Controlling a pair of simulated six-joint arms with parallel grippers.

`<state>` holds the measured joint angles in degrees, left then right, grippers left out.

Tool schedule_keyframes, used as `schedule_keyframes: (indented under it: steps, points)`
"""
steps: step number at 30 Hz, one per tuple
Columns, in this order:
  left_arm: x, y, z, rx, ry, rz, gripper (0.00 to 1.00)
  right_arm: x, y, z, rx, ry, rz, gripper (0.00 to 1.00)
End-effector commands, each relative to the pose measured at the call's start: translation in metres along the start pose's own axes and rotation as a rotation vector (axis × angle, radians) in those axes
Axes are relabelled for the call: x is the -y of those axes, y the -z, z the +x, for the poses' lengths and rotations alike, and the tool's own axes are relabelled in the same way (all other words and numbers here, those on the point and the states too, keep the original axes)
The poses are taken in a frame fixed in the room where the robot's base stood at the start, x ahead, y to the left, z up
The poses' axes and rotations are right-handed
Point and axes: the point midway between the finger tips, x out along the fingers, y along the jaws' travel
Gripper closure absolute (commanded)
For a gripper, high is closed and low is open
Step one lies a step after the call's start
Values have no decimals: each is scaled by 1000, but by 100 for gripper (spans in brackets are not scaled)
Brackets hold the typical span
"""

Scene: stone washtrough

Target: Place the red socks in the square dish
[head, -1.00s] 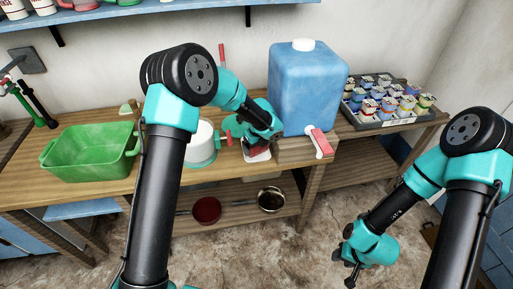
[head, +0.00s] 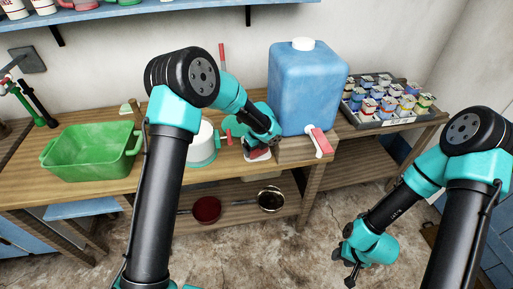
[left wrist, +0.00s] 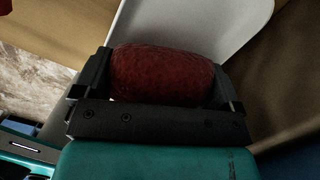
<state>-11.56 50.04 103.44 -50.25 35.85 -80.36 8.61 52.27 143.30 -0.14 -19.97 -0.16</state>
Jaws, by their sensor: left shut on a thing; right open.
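The red socks (left wrist: 162,75) are a dark red rolled bundle between the two fingers of my left gripper (left wrist: 160,85) in the left wrist view. In the head view my left gripper (head: 257,148) is low over the bench in front of the blue container, and its arm largely hides the socks. A white dish (left wrist: 195,22) shows just behind the socks in the wrist view; its pale edge also shows under the gripper in the head view (head: 258,157). I cannot tell whether the socks touch it. My right gripper (head: 352,273) is open and empty, low at the right.
A blue container (head: 305,90) with a red and white tap stands behind the gripper on a wooden block (head: 293,150). A white and teal pot (head: 203,145) is left of it. A green basin (head: 88,152) is further left. A tray of small tins (head: 400,125) lies right.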

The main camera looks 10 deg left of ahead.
Motion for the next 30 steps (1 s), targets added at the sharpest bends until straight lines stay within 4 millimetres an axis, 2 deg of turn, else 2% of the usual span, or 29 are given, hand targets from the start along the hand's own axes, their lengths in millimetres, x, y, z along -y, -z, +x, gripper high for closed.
schedule_keyframes:
  steps: [1,4,8,13,17,30]
  points:
    - [-4,4,10,-11,-16,1,8,0,0,0,0,0,0,57]
    - [-5,4,10,-12,-17,1,0,0,0,0,0,0,0,57]
    - [-6,4,9,-13,-19,1,0,0,0,0,0,0,0,57]
    - [-6,3,-1,-13,-20,1,0,0,0,0,0,0,0,57]
    - [-4,2,-20,-10,-15,2,0,0,0,0,0,0,0,57]
    - [-1,0,-105,-6,-7,2,0,0,0,0,0,0,0,57]
